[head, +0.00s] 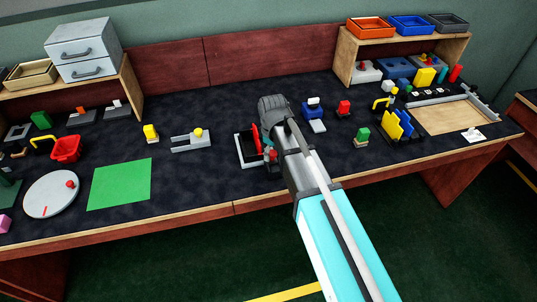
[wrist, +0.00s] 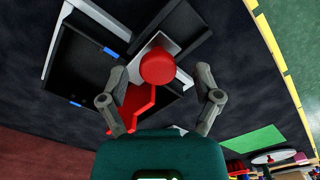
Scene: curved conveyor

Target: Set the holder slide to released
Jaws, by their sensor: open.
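A red round knob (wrist: 158,67) shows in the wrist view on a light grey plate (wrist: 180,35), with a jagged red piece (wrist: 138,102) beside it. The plate adjoins a dark frame (wrist: 70,75) with pale edges and blue marks. I take this to be the holder and its slide; its setting cannot be told. In the head view the frame (head: 243,152) stands mid-table, with red showing, partly hidden by my arm. My gripper (wrist: 161,70) is open, its fingers on both sides of the knob in the picture. Contact cannot be told.
A grey slotted fixture with a yellow knob (head: 198,133) stands left of the frame. The green mat (head: 120,184) is bare.

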